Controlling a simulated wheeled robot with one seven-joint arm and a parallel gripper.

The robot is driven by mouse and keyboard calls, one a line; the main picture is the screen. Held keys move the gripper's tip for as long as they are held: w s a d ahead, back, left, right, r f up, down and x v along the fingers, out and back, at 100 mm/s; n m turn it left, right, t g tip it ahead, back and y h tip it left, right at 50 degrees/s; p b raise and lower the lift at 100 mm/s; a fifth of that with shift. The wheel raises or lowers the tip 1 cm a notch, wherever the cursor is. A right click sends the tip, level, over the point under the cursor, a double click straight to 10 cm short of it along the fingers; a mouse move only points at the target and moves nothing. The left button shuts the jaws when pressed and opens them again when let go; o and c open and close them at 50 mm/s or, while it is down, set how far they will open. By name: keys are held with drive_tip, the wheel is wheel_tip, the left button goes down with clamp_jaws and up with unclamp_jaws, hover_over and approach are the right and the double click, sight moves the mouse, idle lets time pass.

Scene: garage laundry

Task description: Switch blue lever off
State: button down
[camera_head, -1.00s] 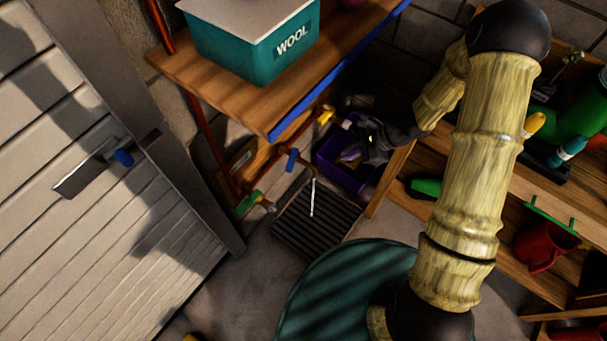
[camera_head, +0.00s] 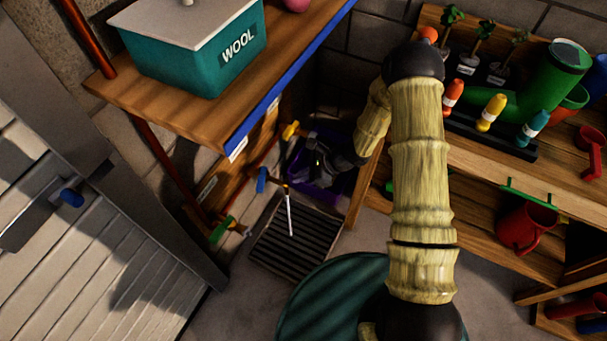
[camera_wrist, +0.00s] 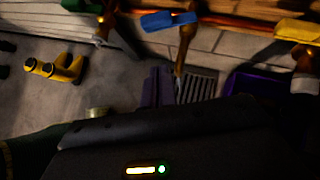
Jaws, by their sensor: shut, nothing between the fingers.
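The blue lever (camera_head: 262,180) sits on a tap on the wall pipe under the wooden shelf, between a yellow lever (camera_head: 290,131) and a green lever (camera_head: 220,230). A thin white stream (camera_head: 290,215) runs down beneath the blue lever's tap to a floor grate (camera_head: 270,254). My gripper (camera_head: 314,146) is to the right of the blue lever, over a purple bin, apart from the lever. In the wrist view the blue lever (camera_wrist: 169,21) is ahead, above my shut, empty fingers (camera_wrist: 158,87). The fingers are dim there.
The wooden shelf (camera_head: 176,100) with a teal WOOL box (camera_head: 200,52) overhangs the taps. The purple bin (camera_head: 322,196) stands beside the grate. A round green surface (camera_head: 310,305) is in front. Wooden shelving (camera_head: 475,178) stands right, a door (camera_head: 75,260) left. Yellow boots (camera_wrist: 55,68) show in the wrist view.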

sight(262, 179)
drive_tip(key=a+f, duration=0.4)
drive_tip(key=a, duration=0.4)
drive_tip(key=shift+a+b, duration=0.25)
drive_tip(key=shift+b, duration=0.1)
drive_tip(key=shift+f, duration=0.15)
